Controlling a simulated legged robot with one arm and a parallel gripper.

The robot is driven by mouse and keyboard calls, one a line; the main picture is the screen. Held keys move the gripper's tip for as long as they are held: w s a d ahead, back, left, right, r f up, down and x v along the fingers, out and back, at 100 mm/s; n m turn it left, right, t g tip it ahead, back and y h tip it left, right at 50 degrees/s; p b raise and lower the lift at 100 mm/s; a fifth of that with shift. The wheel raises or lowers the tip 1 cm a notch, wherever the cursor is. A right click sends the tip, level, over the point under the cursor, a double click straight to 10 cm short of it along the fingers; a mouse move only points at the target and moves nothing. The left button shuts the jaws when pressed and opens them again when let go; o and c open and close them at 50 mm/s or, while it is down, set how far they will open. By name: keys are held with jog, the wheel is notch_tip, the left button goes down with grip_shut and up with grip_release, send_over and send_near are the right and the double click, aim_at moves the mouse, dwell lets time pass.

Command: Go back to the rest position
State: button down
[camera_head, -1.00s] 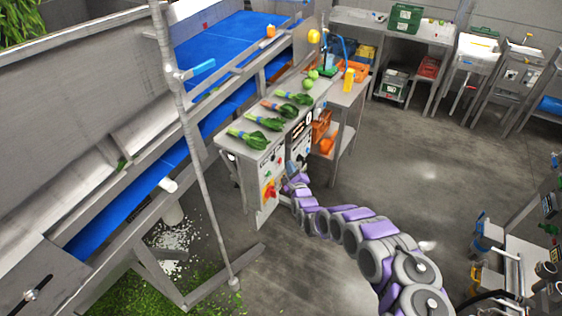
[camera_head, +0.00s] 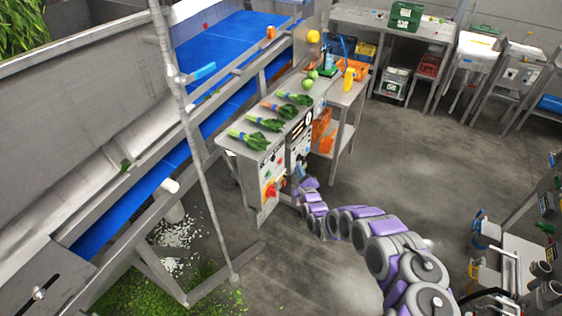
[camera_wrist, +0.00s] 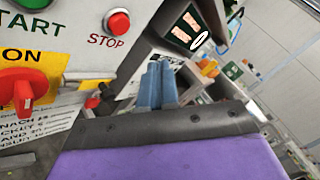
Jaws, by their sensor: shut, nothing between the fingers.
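My gripper (camera_wrist: 157,82) is shut and empty, its two blue-grey fingers side by side in the wrist view. In the head view the gripper (camera_head: 300,171) is small, at the far end of my purple and grey arm, in front of the control cabinet (camera_head: 262,205). The wrist view shows the panel close on the left, with a red rotary switch (camera_wrist: 24,92) and a red STOP button (camera_wrist: 117,21). The switch also shows in the head view (camera_head: 270,189). The fingers appear clear of the panel.
Bunches of leafy greens (camera_head: 264,124) lie on the cabinet's bench top. A blue conveyor belt (camera_head: 215,45) runs along the left. Orange crates (camera_head: 321,123) sit right of the cabinet. A workbench (camera_head: 510,255) stands at lower right. The floor (camera_head: 420,160) between is open.

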jog(key=s+d+r+n+g+h+b, duration=0.15)
jog(key=d+r+n+g+h, duration=0.3)
jog(key=d+n+g, duration=0.6)
jog(key=s+d+r+n+g+h, duration=0.1)
jog(key=s+d+r, duration=0.3)
jog(key=s+r, duration=0.3)
jog(key=s+d+r+n+h, duration=0.1)
jog(key=s+d+r+h, duration=0.15)
jog(key=s+r, duration=0.45)
jog(key=s+a+r+n+g+y+b, duration=0.1)
jog(key=s+a, duration=0.5)
jog(key=s, duration=1)
jog(key=s+a+r+n+g+y+b, duration=0.1)
jog(key=s+a+r+n+g, duration=0.3)
jog(key=s, duration=1.2)
jog(key=s+a+r+n+g+y, duration=0.2)
jog(key=s+a+n, duration=0.5)
jog(key=s, duration=0.9)
jog(key=shift+s+a+r+g+y+b, duration=0.2)
jog(key=shift+a+r+g+y+b, duration=0.15)
jog(key=shift+a+g+y, duration=0.45)
